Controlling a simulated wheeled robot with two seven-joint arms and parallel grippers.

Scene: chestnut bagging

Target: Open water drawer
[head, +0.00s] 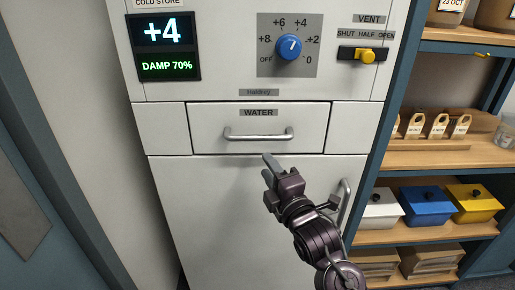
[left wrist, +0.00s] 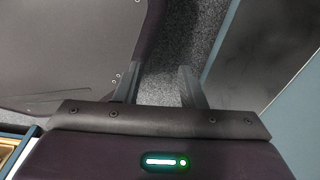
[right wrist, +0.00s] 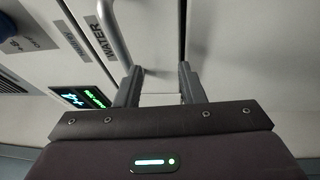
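The water drawer (head: 210,126) is a white front panel labelled WATER in the cold store cabinet, and it looks shut. Its silver bar handle (head: 258,136) runs across the middle; the handle also shows in the right wrist view (right wrist: 115,35). My right gripper (head: 269,160) is just below the drawer, in front of the lower door, and apart from the handle. In the right wrist view its two fingers (right wrist: 158,84) are spread with nothing between them. My left gripper (left wrist: 158,83) is open and empty over grey floor, outside the head view.
Above the drawer are a dial (head: 289,47), a display (head: 163,48) and a yellow vent slider (head: 363,55). The lower door (head: 210,215) has a vertical handle (head: 343,202) near my right arm. Shelves with lidded boxes (head: 428,205) stand at the right.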

